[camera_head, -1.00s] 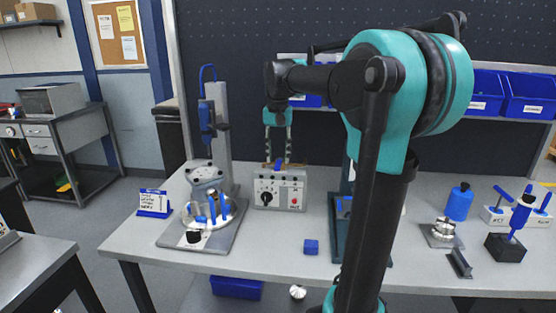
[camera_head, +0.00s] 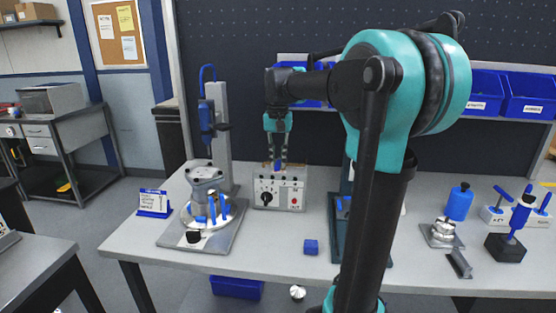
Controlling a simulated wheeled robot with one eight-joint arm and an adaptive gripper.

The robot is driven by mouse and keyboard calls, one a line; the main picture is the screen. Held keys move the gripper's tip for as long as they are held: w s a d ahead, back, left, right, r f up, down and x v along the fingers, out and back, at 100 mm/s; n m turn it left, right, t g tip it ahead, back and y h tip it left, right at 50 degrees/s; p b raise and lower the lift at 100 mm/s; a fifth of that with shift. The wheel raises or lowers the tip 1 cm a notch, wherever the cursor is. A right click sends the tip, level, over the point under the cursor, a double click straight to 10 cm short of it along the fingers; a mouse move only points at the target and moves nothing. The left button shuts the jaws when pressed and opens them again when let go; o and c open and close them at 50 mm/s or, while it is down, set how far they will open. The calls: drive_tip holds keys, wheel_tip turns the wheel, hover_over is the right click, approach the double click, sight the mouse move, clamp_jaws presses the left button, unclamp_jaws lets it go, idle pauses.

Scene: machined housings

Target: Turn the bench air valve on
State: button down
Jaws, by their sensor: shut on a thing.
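A grey control box (camera_head: 280,193) stands at the back of the bench. It has a black knob on its front, small lights and a red button. A small blue handle (camera_head: 277,166), which looks like the air valve's, sits on top of the box and is partly hidden by my gripper's fingers. My gripper (camera_head: 277,163) points down from above the box, with its fingers shut on the blue handle. The handle's exact angle is too small to make out.
Left of the box stands a blue and grey press (camera_head: 217,130) with a round fixture (camera_head: 205,205) in front. My arm hides part of the bench to the right. A blue bottle (camera_head: 459,202) stands farther right.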

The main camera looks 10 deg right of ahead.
drive_tip(key=shift+d+n, duration=0.15)
drive_tip(key=shift+n, duration=0.15)
drive_tip(key=d+n, duration=0.2)
drive_tip(key=n, duration=0.2)
drive_tip(key=w+d+n, duration=0.1)
drive_tip(key=d+n, duration=0.1)
drive_tip(key=n, duration=0.2)
drive_tip(key=d+n, duration=0.2)
drive_tip(key=n, duration=0.2)
drive_tip(key=shift+w+d, duration=0.1)
drive_tip(key=shift+w, duration=0.25)
drive_tip(key=shift+w+d+n, duration=0.25)
drive_tip(key=shift+w+n, duration=0.15)
drive_tip(key=shift+n, duration=0.55)
drive_tip(key=shift+w+d+n, duration=0.25)
drive_tip(key=shift+w+n, duration=0.15)
drive_tip(key=shift+n, duration=0.55)
drive_tip(key=c, duration=1.5)
unclamp_jaws()
drive_tip(key=shift+o, duration=0.2)
